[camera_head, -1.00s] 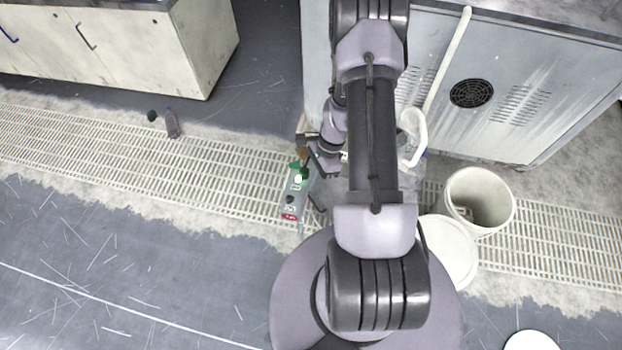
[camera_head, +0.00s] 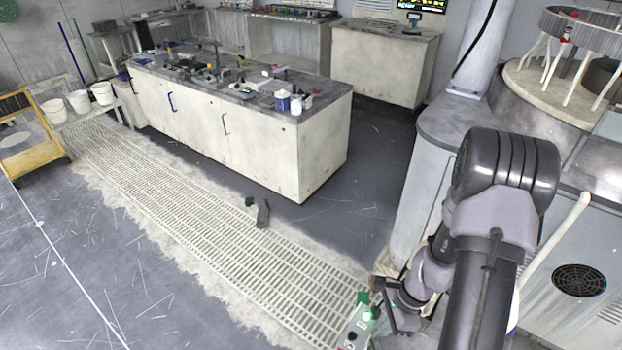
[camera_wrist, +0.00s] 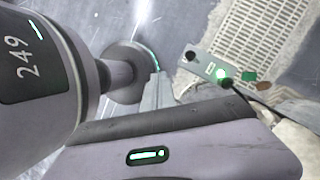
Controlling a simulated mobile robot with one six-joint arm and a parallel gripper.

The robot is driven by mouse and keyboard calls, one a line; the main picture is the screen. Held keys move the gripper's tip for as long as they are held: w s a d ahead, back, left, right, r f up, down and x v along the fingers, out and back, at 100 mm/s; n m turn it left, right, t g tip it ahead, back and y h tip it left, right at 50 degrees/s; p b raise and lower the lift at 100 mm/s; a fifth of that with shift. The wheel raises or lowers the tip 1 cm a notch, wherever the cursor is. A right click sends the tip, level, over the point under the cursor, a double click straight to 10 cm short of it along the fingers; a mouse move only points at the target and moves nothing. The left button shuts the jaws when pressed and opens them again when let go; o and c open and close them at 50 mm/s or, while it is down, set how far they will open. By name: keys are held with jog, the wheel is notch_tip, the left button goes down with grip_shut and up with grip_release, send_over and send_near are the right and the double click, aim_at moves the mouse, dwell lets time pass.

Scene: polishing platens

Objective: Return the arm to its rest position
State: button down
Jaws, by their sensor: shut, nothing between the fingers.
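My arm rises at the lower right of the head view, with its upper link upright and the forearm folded down on the left side. My gripper (camera_wrist: 159,92) shows in the wrist view as pale fingers together, with nothing between them. They point toward a dark, round part of my own body. In the head view the wrist end hangs low beside the upper link, and the fingers are hard to make out there.
A grey box with a lit green button (camera_wrist: 215,72) is near my gripper; it also shows in the head view (camera_head: 360,322). A grey machine cabinet (camera_head: 560,235) stands close on the right. A white bench (camera_head: 240,140) stands farther back. The slatted floor strip (camera_head: 200,220) is mostly clear.

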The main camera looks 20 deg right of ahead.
jog(key=w+a+r+n+t+h, duration=0.1)
jog(key=w+a+r+n, duration=0.25)
jog(key=r, duration=0.65)
jog(key=w+a+r+n+t+h, duration=0.15)
jog(key=a+r+n, duration=0.25)
jog(key=r, duration=0.6)
jog(key=s+a+r+n+t, duration=0.2)
jog(key=s+a+r+n, duration=0.2)
jog(key=r, duration=0.3)
jog(key=s+a+r+n+t, duration=0.1)
jog(key=s+a+r+n, duration=0.4)
jog(key=r, duration=0.3)
jog(key=shift+s+a+t, duration=0.25)
jog(key=shift+s+t, duration=0.1)
jog(key=shift+s, duration=0.35)
jog(key=shift+r, duration=0.1)
